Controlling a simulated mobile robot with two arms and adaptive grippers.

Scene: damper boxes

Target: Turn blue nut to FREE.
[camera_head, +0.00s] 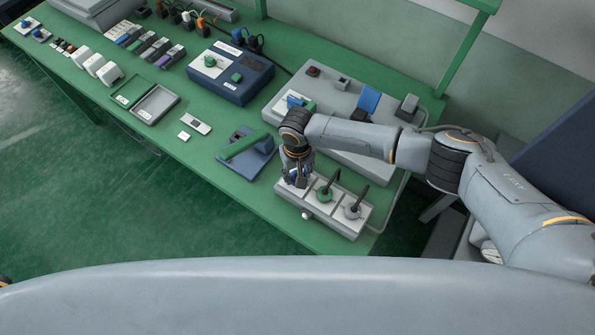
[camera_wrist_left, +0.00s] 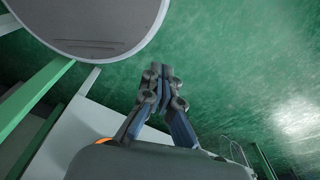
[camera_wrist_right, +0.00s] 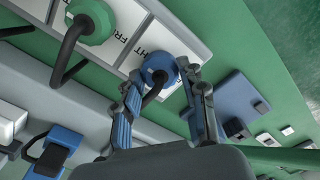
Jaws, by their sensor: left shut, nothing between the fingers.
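The blue nut (camera_wrist_right: 158,68) sits on a light panel box with a dark bent rod coming from it. My right gripper (camera_wrist_right: 161,75) has one finger on each side of the nut, close to it. I cannot tell whether the fingers press on it. Partly hidden lettering beside it reads "FR" and "HT". In the head view my right gripper (camera_head: 296,180) covers most of the nut at the left end of the panel box (camera_head: 340,222). My left gripper (camera_wrist_left: 160,88) is shut and empty above the green floor, away from the bench.
A green nut (camera_head: 324,194) and a grey nut (camera_head: 352,211) with dark rods stand right of the blue one. A blue device with a green handle (camera_head: 245,146) lies to the left. A large grey box (camera_head: 340,100) stands behind. Bench space (camera_head: 225,190) at front left is clear.

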